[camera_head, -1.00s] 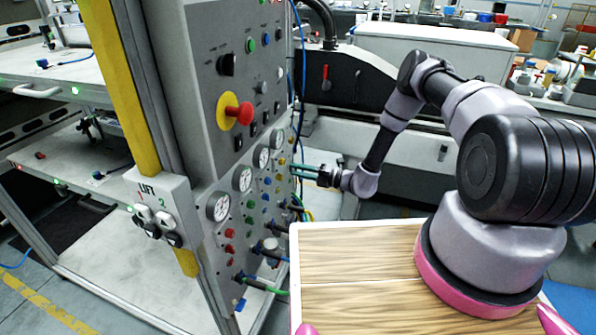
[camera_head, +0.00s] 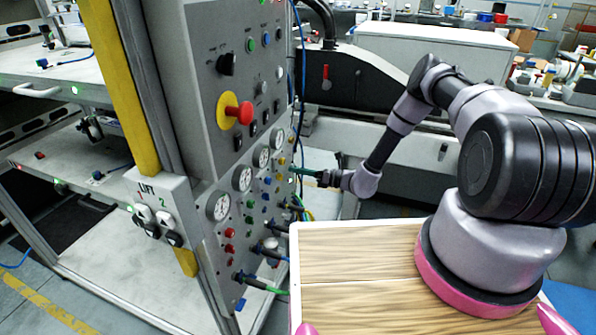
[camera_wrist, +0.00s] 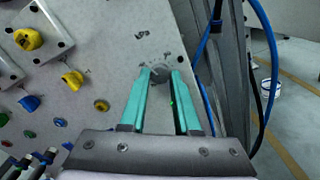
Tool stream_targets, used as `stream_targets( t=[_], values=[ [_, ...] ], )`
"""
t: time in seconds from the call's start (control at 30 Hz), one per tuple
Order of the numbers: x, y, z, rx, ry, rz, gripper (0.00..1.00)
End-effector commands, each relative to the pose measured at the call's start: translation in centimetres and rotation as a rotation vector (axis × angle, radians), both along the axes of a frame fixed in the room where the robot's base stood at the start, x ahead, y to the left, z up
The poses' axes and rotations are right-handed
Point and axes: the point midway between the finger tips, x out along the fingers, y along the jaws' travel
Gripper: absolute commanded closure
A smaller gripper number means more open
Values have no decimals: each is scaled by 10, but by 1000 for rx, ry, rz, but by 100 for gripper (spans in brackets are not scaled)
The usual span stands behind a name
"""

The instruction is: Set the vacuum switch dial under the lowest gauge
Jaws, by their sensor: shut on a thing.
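My gripper (camera_head: 294,169) reaches the right edge of the grey control panel (camera_head: 185,60) from the right. In the wrist view my gripper's teal fingers (camera_wrist: 160,74) are closed on a small round grey dial (camera_wrist: 160,68), one finger on each side. The fingers cover part of the dial, so its pointer cannot be read. Small dark lettering sits on the panel beside it. In the head view the dial is hidden by the gripper. The lowest gauge (camera_head: 218,206) is round and white-faced, at the lower left of a slanting row of gauges.
A red mushroom button on a yellow disc (camera_head: 235,110) stands out above the gauges. Coloured knobs and hose fittings (camera_head: 245,279) crowd the lower panel. Blue hoses (camera_wrist: 206,60) and a metal post (camera_wrist: 229,60) run close to the right of my fingers in the wrist view.

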Motion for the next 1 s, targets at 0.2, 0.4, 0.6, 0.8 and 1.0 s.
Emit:
stream_targets(
  t=[0.2,0.4,0.6,0.8,1.0],
  values=[
    [-1,-2,-3,-63,-142,-1,100],
    [-1,-2,-3,-100,-230,-1,100],
    [-1,-2,-3,-119,-276,1,100],
    [-1,-2,-3,-125,-288,1,100],
    [-1,-2,-3,-125,-288,1,100]
  ],
)
